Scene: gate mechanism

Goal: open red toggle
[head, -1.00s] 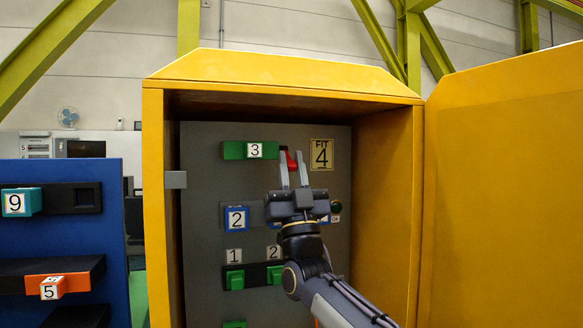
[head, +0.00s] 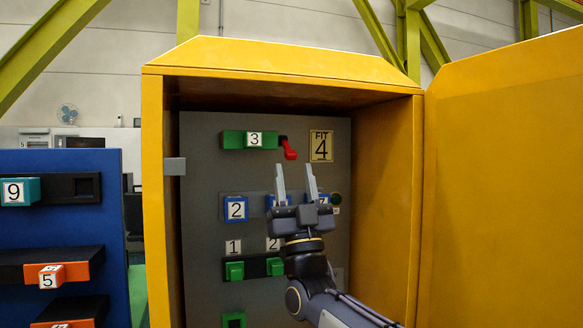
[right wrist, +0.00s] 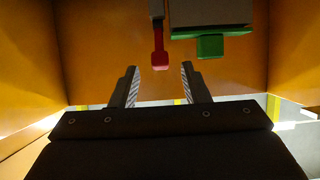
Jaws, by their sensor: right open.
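The red toggle (head: 288,149) is a small lever on the grey panel (head: 200,290), at the right of the green bar marked 3 (head: 236,139). It hangs down and tilts to the right. In the right wrist view the red toggle (right wrist: 159,50) hangs at upper middle, beyond the fingertips. My right gripper (head: 296,172) is open, fingers pointing up, just below the toggle and apart from it. In the right wrist view the right gripper (right wrist: 158,72) has nothing between its fingers. My left gripper does not show.
A yellow cabinet (head: 153,200) surrounds the panel, its door (head: 505,180) swung open at right. A plate reading FIT 4 (head: 321,146) is right of the toggle. Blue block 2 (head: 236,209) and several green blocks sit lower. A blue panel (head: 115,230) stands at left.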

